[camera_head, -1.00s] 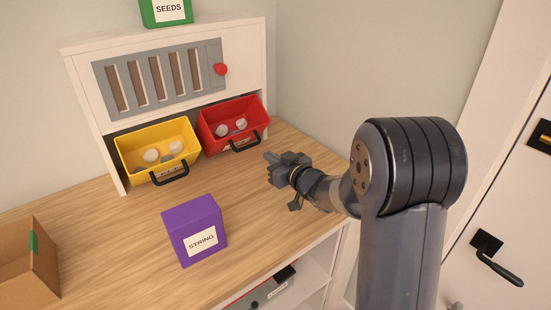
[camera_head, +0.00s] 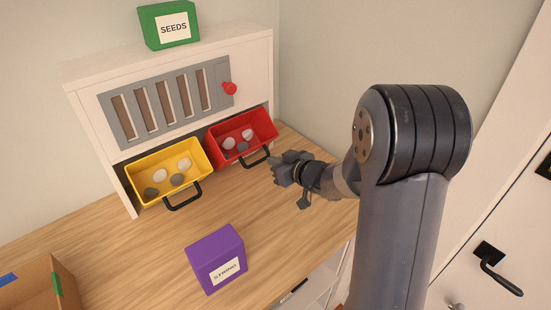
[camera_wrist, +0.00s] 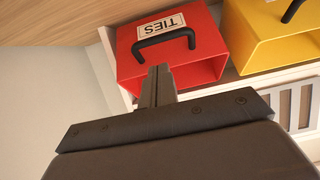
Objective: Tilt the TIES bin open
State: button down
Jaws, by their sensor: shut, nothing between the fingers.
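The red TIES bin (camera_head: 242,138) is tilted forward out of the white cabinet, with its open top showing several grey and white stones inside. Its black handle (camera_head: 256,160) sticks out at the front. In the wrist view the red bin (camera_wrist: 200,60) appears upside down, with its TIES label (camera_wrist: 161,28) and black handle (camera_wrist: 166,39). My gripper (camera_head: 275,163) is shut and empty, just right of the handle in the head view. In the wrist view my fingers (camera_wrist: 158,82) point at the bin near the handle; whether they touch it I cannot tell.
A yellow bin (camera_head: 150,172) with stones is tilted out left of the red one. A purple box (camera_head: 210,250) stands on the wooden desktop (camera_head: 120,255). A green SEEDS box (camera_head: 150,40) sits on the cabinet. A cardboard box (camera_head: 65,280) is at lower left.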

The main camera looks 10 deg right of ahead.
aim_at(261, 161)
jog(key=x, duration=0.6)
jog(key=shift+w+a+f+p, duration=0.1)
jog(key=shift+w+a+p, duration=0.15)
jog(key=shift+w+p, duration=0.05)
jog(key=shift+f, duration=0.1)
jog(key=shift+s+d+f+b, duration=0.3)
jog(key=shift+s+f+b, duration=0.2)
jog(key=shift+f+b, duration=0.25)
jog(key=shift+s, duration=0.1)
